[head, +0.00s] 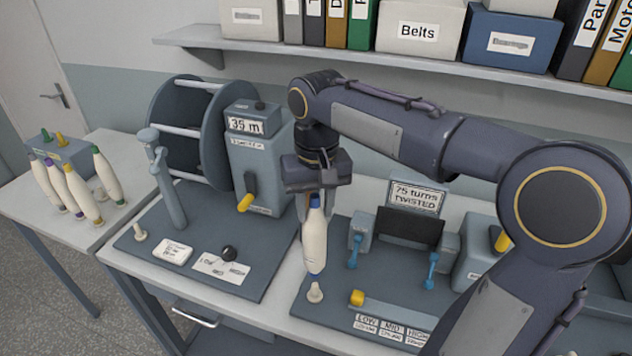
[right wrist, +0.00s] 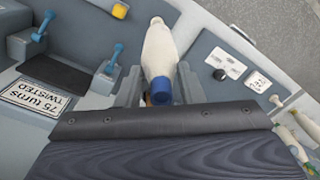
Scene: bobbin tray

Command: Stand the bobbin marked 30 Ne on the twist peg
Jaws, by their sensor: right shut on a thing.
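A cream bobbin (head: 315,240) with a blue tip hangs upright in my right gripper (head: 316,205), whose fingers are shut around its upper part. It also shows in the right wrist view (right wrist: 159,50) between the fingers, blue end nearest the camera. I cannot read a yarn marking on it. A short pale peg (head: 315,294) stands on the base of the twist tester (head: 405,225), directly under the bobbin's lower end. I cannot tell whether the bobbin touches the peg. My left gripper is not in view.
Several bobbins with coloured tips (head: 82,195) stand on the side table at left. The wrap reel (head: 185,130) with its 35 m box (head: 252,125) and another small peg (head: 139,232) is left of the tester. Blue clamp levers (head: 432,270) and a yellow knob (head: 357,298) sit near the bobbin.

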